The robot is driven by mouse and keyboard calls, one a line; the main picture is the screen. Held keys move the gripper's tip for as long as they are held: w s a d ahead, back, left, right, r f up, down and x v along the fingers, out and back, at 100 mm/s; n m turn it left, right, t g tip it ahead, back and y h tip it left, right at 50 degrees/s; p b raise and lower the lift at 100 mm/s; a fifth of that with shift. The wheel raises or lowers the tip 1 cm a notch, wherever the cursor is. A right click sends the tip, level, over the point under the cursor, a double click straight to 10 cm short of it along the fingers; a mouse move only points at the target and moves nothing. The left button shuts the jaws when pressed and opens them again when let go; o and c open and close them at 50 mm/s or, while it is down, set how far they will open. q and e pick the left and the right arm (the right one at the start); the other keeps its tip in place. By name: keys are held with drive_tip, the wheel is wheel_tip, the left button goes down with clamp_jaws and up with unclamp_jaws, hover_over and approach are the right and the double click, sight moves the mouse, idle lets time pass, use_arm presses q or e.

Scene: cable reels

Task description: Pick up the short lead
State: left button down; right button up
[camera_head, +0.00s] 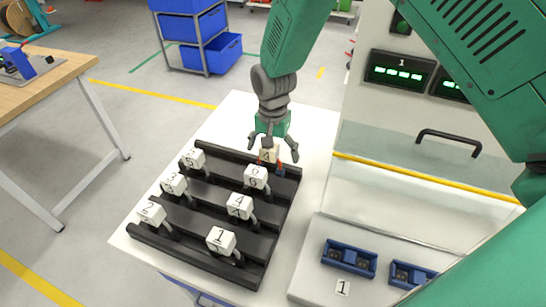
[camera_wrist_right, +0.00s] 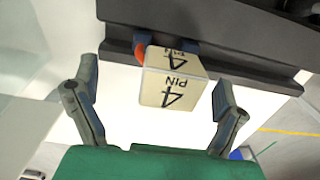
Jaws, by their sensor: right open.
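A white block marked "4 PIN" (camera_head: 269,155), with an orange part and a blue part at its side, sits at the far right end of the black rack (camera_head: 284,225). This block also shows in the right wrist view (camera_wrist_right: 172,90). I cannot tell for sure that it is the short lead; any cable below it is hidden. My right gripper (camera_head: 272,148) is above the block with its fingers spread. In the wrist view the fingers stand on either side of the block, apart from it. My left gripper is not in view.
Several other white numbered blocks, such as block 1 (camera_head: 221,241), stand on the rack. To the right are blue sockets (camera_head: 349,258) and a panel with a handle (camera_head: 449,137) and green displays (camera_head: 399,71). A wooden table (camera_head: 50,75) is at the left.

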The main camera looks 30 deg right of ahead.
sight(269, 161)
drive_tip(key=f, duration=0.1)
drive_tip(key=a+f, duration=0.1)
drive_tip(key=f, duration=0.1)
drive_tip(key=shift+a+f+p, duration=0.1)
drive_tip(key=shift+f+p, duration=0.05)
drive_tip(key=shift+p, duration=0.15)
drive_tip(key=shift+a+f, duration=0.1)
drive_tip(key=shift+a, duration=0.4)
drive_tip(key=shift+d, duration=0.45)
drive_tip(key=c, duration=1.1)
drive_tip(key=shift+d, duration=0.25)
drive_tip(key=c, duration=0.3)
drive_tip(key=shift+s+d, duration=0.1)
drive_tip(key=shift+s, duration=0.05)
drive_tip(key=shift+a+r, duration=0.2)
drive_tip(key=shift+r, duration=0.15)
wheel_tip(269, 161, up, 8)
drive_tip(key=shift+f+b, duration=0.1)
drive_tip(key=shift+b, duration=0.45)
wheel_tip(269, 161, up, 3)
drive_tip(key=shift+f+p, duration=0.1)
drive_tip(key=shift+p, duration=0.5)
drive_tip(key=shift+r+p, duration=0.6)
drive_tip(key=shift+r, duration=0.05)
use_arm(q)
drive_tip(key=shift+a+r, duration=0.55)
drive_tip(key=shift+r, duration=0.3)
use_arm(e)
drive_tip(key=shift+a, duration=0.1)
